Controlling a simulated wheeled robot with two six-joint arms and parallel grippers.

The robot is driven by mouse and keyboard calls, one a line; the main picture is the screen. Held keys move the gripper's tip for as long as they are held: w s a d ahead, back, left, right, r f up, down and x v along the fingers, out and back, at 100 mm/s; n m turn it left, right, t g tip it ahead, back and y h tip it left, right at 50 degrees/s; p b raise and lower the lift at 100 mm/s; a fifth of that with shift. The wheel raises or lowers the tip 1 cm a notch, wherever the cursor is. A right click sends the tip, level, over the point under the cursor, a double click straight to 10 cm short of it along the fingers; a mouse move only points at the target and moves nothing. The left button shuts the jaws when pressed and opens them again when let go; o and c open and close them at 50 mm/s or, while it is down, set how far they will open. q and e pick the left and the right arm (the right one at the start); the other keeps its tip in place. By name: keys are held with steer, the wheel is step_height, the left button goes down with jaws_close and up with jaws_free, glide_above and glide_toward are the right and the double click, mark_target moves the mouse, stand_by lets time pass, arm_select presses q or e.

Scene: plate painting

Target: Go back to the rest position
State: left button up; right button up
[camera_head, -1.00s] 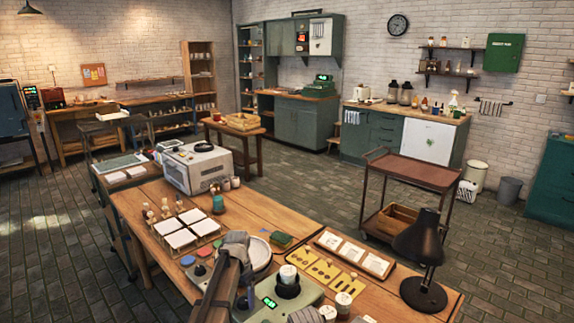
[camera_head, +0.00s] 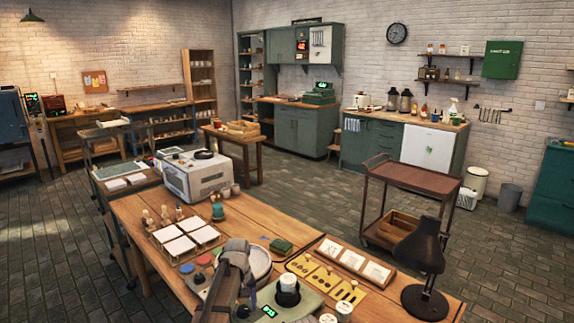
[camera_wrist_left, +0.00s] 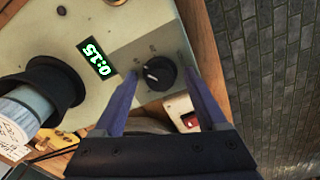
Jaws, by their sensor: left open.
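My left arm comes up from the bottom of the head view and bends over the front of the work table (camera_head: 140,220). My left gripper (camera_wrist_left: 160,76) is open and empty in the left wrist view, with one finger on each side of a black knob (camera_wrist_left: 158,73). I cannot tell whether the fingers touch the knob. The knob is on a pale green device with a lit green display (camera_wrist_left: 95,59) reading 0:15. The display also shows in the head view (camera_head: 269,311). In the head view my arm hides the fingers. My right gripper is not in view.
A round pale plate (camera_head: 261,262) lies right beside my arm. Yellow stencils (camera_head: 325,279) and a black lamp (camera_head: 424,255) are to the right. A white-grey oven (camera_head: 198,178) stands behind.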

arm_select(q)
steer(key=n, duration=0.5)
stand_by(0.6)
